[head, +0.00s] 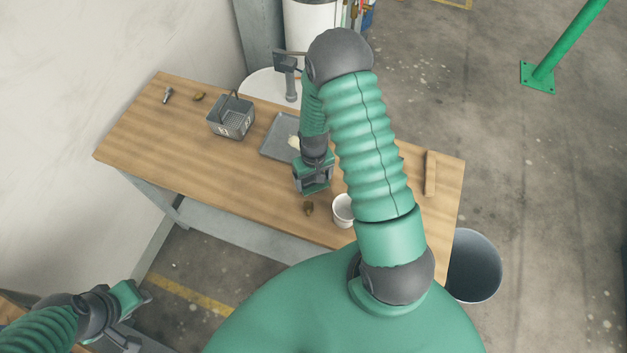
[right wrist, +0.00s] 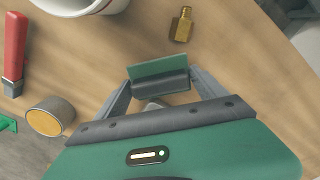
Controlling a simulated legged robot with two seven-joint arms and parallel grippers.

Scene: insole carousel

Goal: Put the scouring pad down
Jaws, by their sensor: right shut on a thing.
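My right gripper (head: 314,188) is over the front part of the wooden table in the head view. In the right wrist view, the right gripper (right wrist: 160,85) is shut on the scouring pad (right wrist: 158,66), a flat green piece with a dark grey layer, held between the two grey fingers. Table surface shows around it; I cannot tell whether it touches the wood. My left gripper (head: 132,310) is at the lower left of the head view, away from the table top; its finger gap is unclear.
A white cup (head: 343,209) stands just right of the right gripper. A grey tray (head: 274,143) and a grey basket (head: 231,120) are behind. A brass fitting (right wrist: 182,24), a red-handled tool (right wrist: 15,50) and an orange-topped cylinder (right wrist: 47,118) lie nearby. The table's left part has free room.

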